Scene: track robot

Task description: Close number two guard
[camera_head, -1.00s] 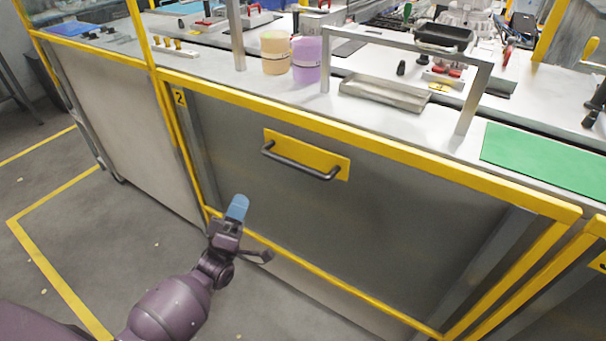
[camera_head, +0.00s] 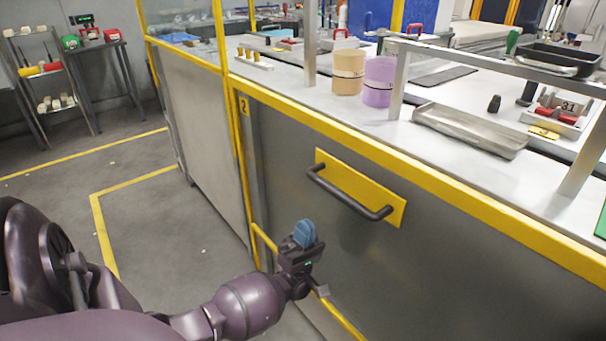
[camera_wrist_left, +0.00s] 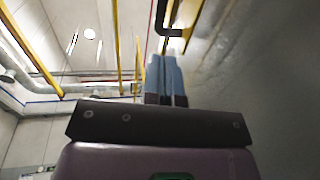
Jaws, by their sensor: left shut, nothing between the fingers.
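The number two guard is a grey panel (camera_head: 290,150) in a yellow frame, with a small "2" label (camera_head: 243,104) at its upper left. It stands low on the bench front, and the space above it is open. A dark bar handle (camera_head: 345,200) on a yellow plate (camera_head: 388,200) is fixed to it. My left gripper (camera_head: 304,234) has blue fingertips, is shut and empty, and is below and left of the handle, apart from it. In the left wrist view the fingertips (camera_wrist_left: 166,78) point up toward the dark handle (camera_wrist_left: 163,18). My right gripper is not in view.
On the bench top behind the panel stand an orange cup (camera_head: 348,72), a purple cup (camera_head: 379,82) and a metal tray (camera_head: 470,130). A grey frame handle (camera_head: 398,85) rises there. Open floor (camera_head: 150,225) lies to the left.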

